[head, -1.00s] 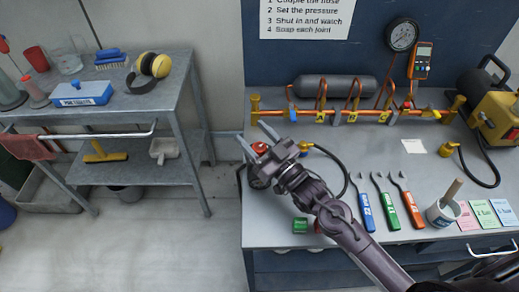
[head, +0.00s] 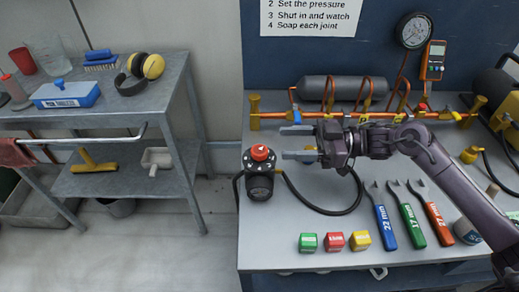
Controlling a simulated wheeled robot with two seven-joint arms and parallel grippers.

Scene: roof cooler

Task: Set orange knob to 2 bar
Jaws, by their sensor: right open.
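The orange-red knob (head: 260,153) sits on top of a black regulator (head: 260,182) at the bench's left edge. White marks show on the dark dial around the knob, but I cannot read the setting. A black hose runs from the regulator to the right, under my right arm. My right gripper (head: 287,143) is open and empty. Its two fingers point left, just to the right of the knob in the picture, and do not appear to touch it. My left gripper is not in view.
Copper piping (head: 365,115) with a grey cylinder (head: 343,88) lies behind the gripper. Green (head: 308,243), red (head: 333,241) and yellow (head: 360,240) blocks and several wrenches lie in front. A round gauge (head: 414,31) hangs on the back panel. A grey shelf (head: 150,105) stands left across a floor gap.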

